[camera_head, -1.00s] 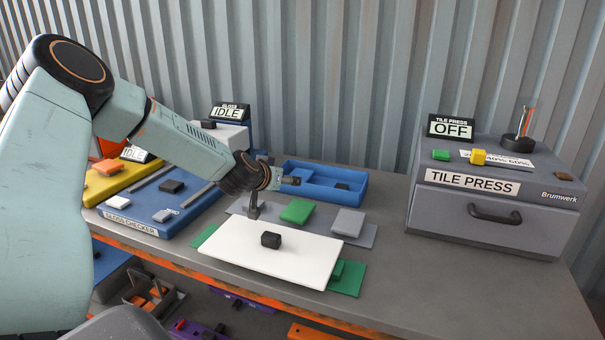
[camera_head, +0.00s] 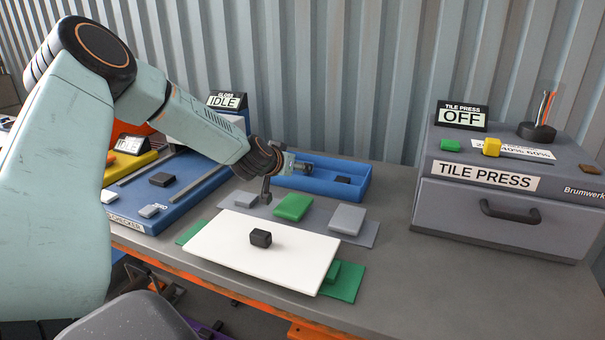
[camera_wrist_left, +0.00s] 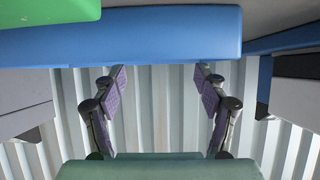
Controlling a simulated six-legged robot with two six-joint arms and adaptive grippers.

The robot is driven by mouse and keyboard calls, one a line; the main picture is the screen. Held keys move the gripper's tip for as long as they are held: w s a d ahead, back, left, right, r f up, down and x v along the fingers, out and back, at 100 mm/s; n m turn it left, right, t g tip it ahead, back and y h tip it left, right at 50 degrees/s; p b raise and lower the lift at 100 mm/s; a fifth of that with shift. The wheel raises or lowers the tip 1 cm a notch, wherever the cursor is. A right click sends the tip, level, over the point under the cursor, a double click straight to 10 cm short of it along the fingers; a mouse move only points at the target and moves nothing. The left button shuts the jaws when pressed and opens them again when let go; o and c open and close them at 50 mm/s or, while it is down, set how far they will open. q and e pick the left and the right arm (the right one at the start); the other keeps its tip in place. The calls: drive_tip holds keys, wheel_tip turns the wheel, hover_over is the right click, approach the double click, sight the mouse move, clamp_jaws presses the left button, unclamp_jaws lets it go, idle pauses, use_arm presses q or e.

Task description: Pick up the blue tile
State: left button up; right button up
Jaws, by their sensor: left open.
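I cannot make out a separate blue tile in either view. My left gripper (camera_head: 287,180) is open and empty, beside the tray's left end and above the back of the grey mat. In the left wrist view its two fingers (camera_wrist_left: 160,82) stand apart with nothing between them. A blue edge (camera_wrist_left: 150,42) crosses the top there, with a green piece (camera_wrist_left: 40,28) at upper left. My right gripper is not in view.
The grey mat (camera_head: 368,232) holds a green tile (camera_head: 293,206), a grey tile (camera_head: 348,218) and a whitish tile (camera_head: 240,198). A white board (camera_head: 290,265) with a black handle lies in front. The tile press (camera_head: 480,205) stands right, the blue gloss checker (camera_head: 180,210) left.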

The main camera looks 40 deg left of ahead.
use_arm(q)
drive_tip(key=shift+s+a+f+b, duration=0.1)
drive_tip(key=shift+a+f+b, duration=0.35)
drive_tip(key=shift+a+b, duration=0.25)
drive_tip(key=shift+a+f+b, duration=0.2)
drive_tip(key=shift+b, duration=0.2)
drive_tip(key=w, duration=0.1)
drive_tip(key=w+f+b, duration=0.1)
drive_tip(key=w+b, duration=0.1)
drive_tip(key=shift+w+f, duration=0.25)
drive_tip(key=shift+s+a+r, duration=0.15)
drive_tip(key=shift+s+a, duration=0.1)
drive_tip(key=shift+a, duration=0.05)
drive_tip(key=shift+w+d, duration=0.2)
drive_tip(key=shift+w, duration=0.15)
drive_tip(key=shift+c, duration=0.9)
drive_tip(key=shift+s+a, duration=0.15)
drive_tip(key=shift+s, duration=0.1)
drive_tip(key=c, duration=0.4)
drive_tip(key=shift+w, duration=0.1)
drive_tip(key=c, duration=0.3)
drive_tip(key=shift+w, duration=0.1)
drive_tip(key=shift+c, duration=0.3)
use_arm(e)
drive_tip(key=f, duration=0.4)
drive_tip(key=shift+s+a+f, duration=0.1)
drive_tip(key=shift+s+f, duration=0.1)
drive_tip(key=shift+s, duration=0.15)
